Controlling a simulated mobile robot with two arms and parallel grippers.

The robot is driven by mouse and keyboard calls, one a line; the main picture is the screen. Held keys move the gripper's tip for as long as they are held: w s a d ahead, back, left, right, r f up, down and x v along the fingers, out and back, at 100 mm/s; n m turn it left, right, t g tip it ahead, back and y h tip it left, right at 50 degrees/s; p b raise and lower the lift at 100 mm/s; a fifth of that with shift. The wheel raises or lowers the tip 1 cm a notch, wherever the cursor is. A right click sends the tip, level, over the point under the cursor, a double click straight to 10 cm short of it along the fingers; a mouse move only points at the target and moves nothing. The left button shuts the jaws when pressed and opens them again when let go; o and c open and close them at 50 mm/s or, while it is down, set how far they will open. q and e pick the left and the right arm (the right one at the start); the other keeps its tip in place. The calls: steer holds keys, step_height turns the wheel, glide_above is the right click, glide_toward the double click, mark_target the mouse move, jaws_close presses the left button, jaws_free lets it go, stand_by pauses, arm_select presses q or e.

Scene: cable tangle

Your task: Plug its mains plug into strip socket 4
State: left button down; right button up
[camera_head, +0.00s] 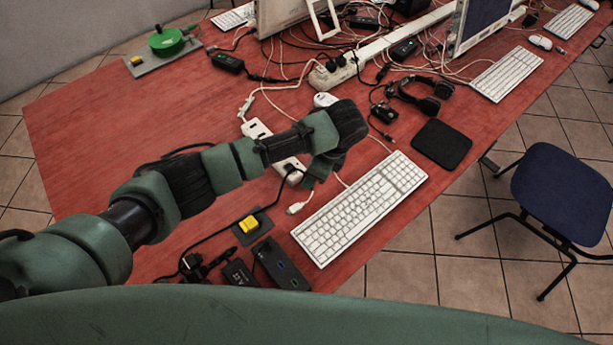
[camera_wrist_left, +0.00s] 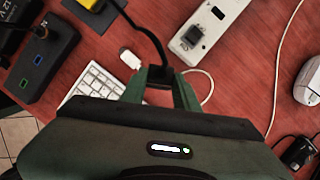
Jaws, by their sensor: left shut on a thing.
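My left gripper (camera_head: 316,174) hangs over the desk between the white power strip (camera_head: 256,128) and the white keyboard (camera_head: 362,208). In the left wrist view the gripper (camera_wrist_left: 158,80) is shut on a black mains plug (camera_wrist_left: 158,96), whose black cable (camera_wrist_left: 149,33) arches away past a yellow-topped block (camera_wrist_left: 92,4). The power strip (camera_wrist_left: 219,22) lies beyond the fingertips and to the right, apart from the plug. My arm hides the strip's middle in the head view. My right gripper is not in view.
A white USB-type connector (camera_head: 299,207) lies by the keyboard. A black box (camera_head: 281,264) and the yellow-topped block (camera_head: 249,224) sit at the near edge. A white mouse (camera_head: 325,100), a headset (camera_head: 420,94) and tangled cables lie beyond.

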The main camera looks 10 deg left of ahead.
arm_select(q)
steer(key=w+a+r+m+t+y, duration=0.3)
steer(key=w+a+m+t, duration=0.25)
steer(key=w+a, duration=0.4)
steer(key=shift+m+g, duration=0.25)
steer(key=shift+m, duration=0.1)
steer(key=f+b, duration=0.4)
steer(key=shift+d+f+b, duration=0.35)
steer(key=shift+f+b, duration=0.05)
steer(key=shift+r, duration=0.2)
steer(key=shift+p, duration=0.3)
steer(key=shift+p, duration=0.6)
steer(key=shift+f+b, duration=0.6)
steer(key=shift+f, duration=0.65)
steer(key=c, duration=1)
jaws_free()
